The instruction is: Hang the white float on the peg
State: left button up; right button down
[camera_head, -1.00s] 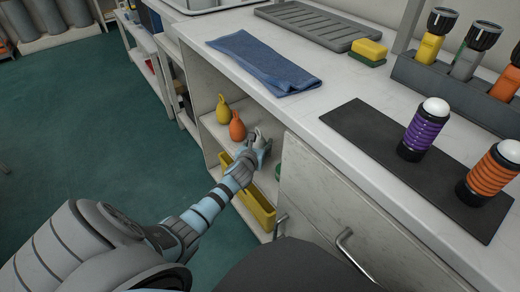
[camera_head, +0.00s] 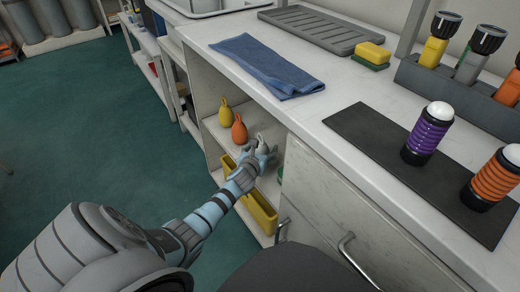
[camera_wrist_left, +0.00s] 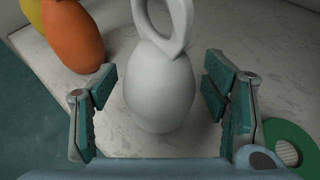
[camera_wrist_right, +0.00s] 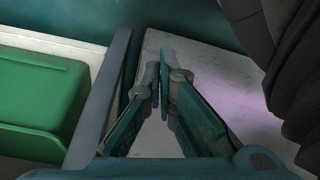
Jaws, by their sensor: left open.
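The white float (camera_head: 262,144) stands upright on the upper shelf of the open cabinet, to the right of the orange float. In the left wrist view the white float (camera_wrist_left: 160,90) has a pear-shaped body and a loop on top. My left gripper (camera_head: 262,158) reaches into the cabinet from the front. In its wrist view the open fingers (camera_wrist_left: 162,88) stand on both sides of the float's body, with gaps visible. My right gripper (camera_wrist_right: 166,85) shows only in its wrist view, its fingertips together with nothing seen between them. I cannot make out the peg.
An orange float (camera_head: 239,128) and a yellow float (camera_head: 224,112) stand to the left on the same shelf. A green ring (camera_wrist_left: 288,145) lies at right. A yellow bin (camera_head: 262,213) sits below. The counter above holds a blue cloth (camera_head: 268,66) and a dark mat (camera_head: 365,135).

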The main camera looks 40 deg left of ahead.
pick_arm(q)
jog(key=shift+f+b, duration=0.15)
jog(key=shift+b, duration=0.25)
jog(key=p+v, duration=0.3)
jog(key=shift+s+r, duration=0.15)
jog(key=shift+r, duration=0.3)
jog(key=p+v, duration=0.6)
jog(key=v, duration=0.5)
jog(key=shift+s+f, duration=0.2)
jog(key=shift+f, duration=0.05)
pick_arm(e)
jog(key=s+d+g, duration=0.1)
jog(key=s+d, duration=0.1)
jog(key=s, duration=0.4)
jog(key=s+d+n+g, duration=0.1)
jog(key=s+d, duration=0.1)
jog(key=s, duration=0.4)
jog(key=shift+s+d+r+h, duration=0.2)
jog(key=shift+d+r+h, duration=0.1)
jog(key=shift+r, duration=0.1)
pick_arm(q)
jog(key=shift+a, duration=0.15)
